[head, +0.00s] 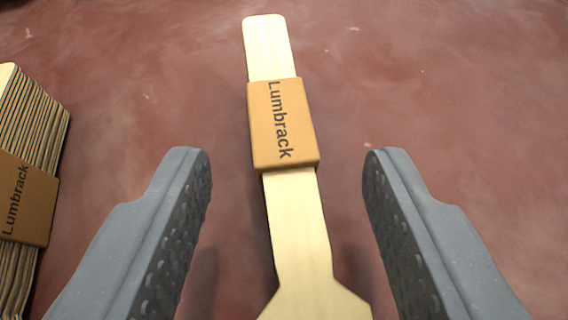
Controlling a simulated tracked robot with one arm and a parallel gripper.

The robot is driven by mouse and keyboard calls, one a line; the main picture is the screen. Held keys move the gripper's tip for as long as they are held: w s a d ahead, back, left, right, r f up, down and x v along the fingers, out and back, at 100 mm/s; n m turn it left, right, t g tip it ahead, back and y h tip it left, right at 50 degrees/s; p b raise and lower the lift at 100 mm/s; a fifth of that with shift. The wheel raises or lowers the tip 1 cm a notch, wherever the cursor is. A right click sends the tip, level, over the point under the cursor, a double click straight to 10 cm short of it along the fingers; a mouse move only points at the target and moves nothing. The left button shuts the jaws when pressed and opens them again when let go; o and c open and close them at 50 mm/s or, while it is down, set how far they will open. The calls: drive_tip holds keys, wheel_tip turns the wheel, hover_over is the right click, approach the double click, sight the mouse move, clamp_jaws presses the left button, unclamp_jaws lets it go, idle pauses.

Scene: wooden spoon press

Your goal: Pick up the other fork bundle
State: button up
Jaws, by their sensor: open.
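A pale wooden bundle (298,215) with a brown paper band marked "Lumbrack" (281,125) lies on the reddish floor in the middle of the head view. Its narrow handle points away from me, and its wider end runs out of the bottom edge, so I cannot tell its shape there. My gripper (287,165) is open and empty. Its two grey, textured fingers stand on either side of the bundle, apart from it, with a gap on both sides.
A second banded "Lumbrack" bundle (30,115) of several stacked wooden pieces lies at the left edge, partly cut off, left of my left finger. The reddish surface (450,90) is clear at the back and right.

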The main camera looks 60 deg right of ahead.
drive_tip(key=shift+w+d+f, duration=0.1)
drive_tip(key=shift+d, duration=0.05)
clamp_jaws()
idle(0.4)
